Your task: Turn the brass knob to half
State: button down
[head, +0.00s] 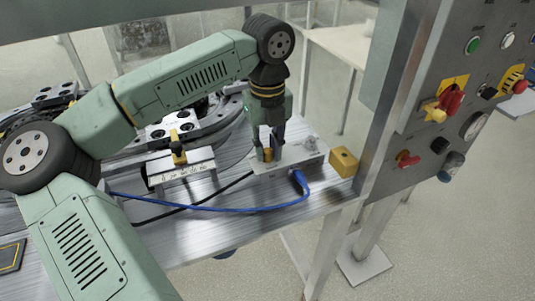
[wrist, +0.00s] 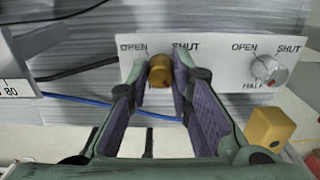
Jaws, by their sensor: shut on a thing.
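The brass knob (wrist: 160,72) is on a white panel (wrist: 215,66) labelled OPEN and SHUT above it. In the wrist view my gripper (wrist: 162,80) has its fingers on both sides of the knob, shut on it. The head view shows my gripper (head: 273,152) reaching straight down onto the knob (head: 267,155) at the left part of the panel box. A small red mark shows on the knob's lower side. Any label below this knob is hidden by my fingers.
A silver knob (wrist: 268,70) with OPEN, SHUT and HALF labels sits to the right on the same panel. A yellow block (head: 344,161) stands beside the box. A blue cable (head: 230,208) runs along the bench front. A metal post and control panel (head: 440,130) rise at the right.

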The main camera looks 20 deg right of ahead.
aim_at(268, 150)
jog(key=m+b, duration=0.1)
jog(key=m, duration=0.3)
jog(key=shift+m+b, duration=0.3)
jog(key=shift+b, duration=0.05)
jog(key=shift+m+b, duration=0.35)
jog(key=shift+m, duration=1.55)
jog(key=shift+r, duration=0.1)
jog(key=c, duration=1.4)
grip_release()
jog(key=shift+c, duration=0.2)
notch_tip(268, 150, up, 12)
